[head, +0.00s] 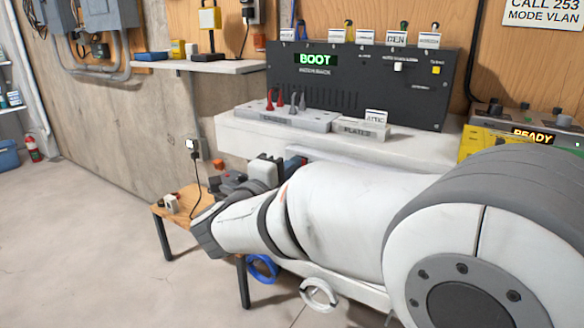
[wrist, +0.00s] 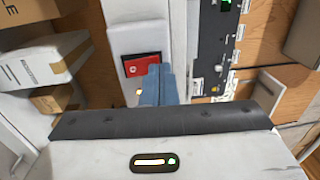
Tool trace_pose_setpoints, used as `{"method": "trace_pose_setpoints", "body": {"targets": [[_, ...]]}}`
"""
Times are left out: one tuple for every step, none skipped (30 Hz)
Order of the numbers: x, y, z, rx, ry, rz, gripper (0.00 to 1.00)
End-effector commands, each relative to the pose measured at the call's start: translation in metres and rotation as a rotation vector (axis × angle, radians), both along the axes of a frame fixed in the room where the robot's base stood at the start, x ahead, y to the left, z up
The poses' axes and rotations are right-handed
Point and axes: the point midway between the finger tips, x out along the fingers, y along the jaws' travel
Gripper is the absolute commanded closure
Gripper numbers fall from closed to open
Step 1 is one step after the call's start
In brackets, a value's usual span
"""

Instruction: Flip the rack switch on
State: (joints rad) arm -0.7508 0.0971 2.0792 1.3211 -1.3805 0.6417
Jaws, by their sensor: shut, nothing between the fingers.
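A red rocker switch (wrist: 142,64) in a dark frame sits on a white panel (wrist: 133,35) in the wrist view. My gripper (wrist: 154,69) is shut and empty. Its blue-grey fingertips are at the switch's lower right edge and cover part of it; I cannot tell whether they touch. A small light glows just below the switch, left of the fingers. In the head view, the dark rack unit (head: 360,80) shows green "BOOT" on its display (head: 315,59). I cannot make out the switch there; my arm covers the area below the shelf.
A yellow device (head: 510,135) reading "READY" stands at right. A small wooden table (head: 184,208) is at left.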

Motion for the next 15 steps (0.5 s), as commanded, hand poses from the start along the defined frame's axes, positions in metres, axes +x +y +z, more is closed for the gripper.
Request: {"method": "trace_pose_setpoints", "body": {"targets": [[-0.005, 0.004, 0.001, 0.002, -0.001, 0.001, 1.00], [-0.008, 0.006, 0.001, 0.003, -0.001, 0.000, 1.00], [-0.012, 0.009, 0.003, 0.003, -0.002, -0.001, 1.00], [-0.016, 0.011, 0.004, 0.001, -0.002, -0.002, 1.00], [-0.020, 0.014, 0.005, 0.002, -0.003, -0.004, 1.00], [-0.029, 0.020, 0.010, 0.001, 0.000, -0.001, 1.00], [-0.036, 0.024, 0.012, 0.001, 0.000, 0.000, 1.00], [-0.042, 0.028, 0.012, 0.000, 0.000, 0.001, 1.00], [-0.050, 0.033, 0.013, 0.000, 0.001, 0.000, 1.00], [-0.056, 0.036, 0.014, 0.000, 0.000, 0.000, 1.00], [-0.061, 0.039, 0.015, 0.000, 0.000, -0.001, 1.00], [-0.068, 0.043, 0.016, 0.000, 0.000, -0.001, 1.00], [-0.073, 0.046, 0.017, 0.000, 0.000, -0.001, 1.00], [-0.078, 0.048, 0.017, 0.000, 0.000, -0.002, 1.00], [-0.083, 0.051, 0.018, 0.000, 0.000, -0.003, 1.00]]}}
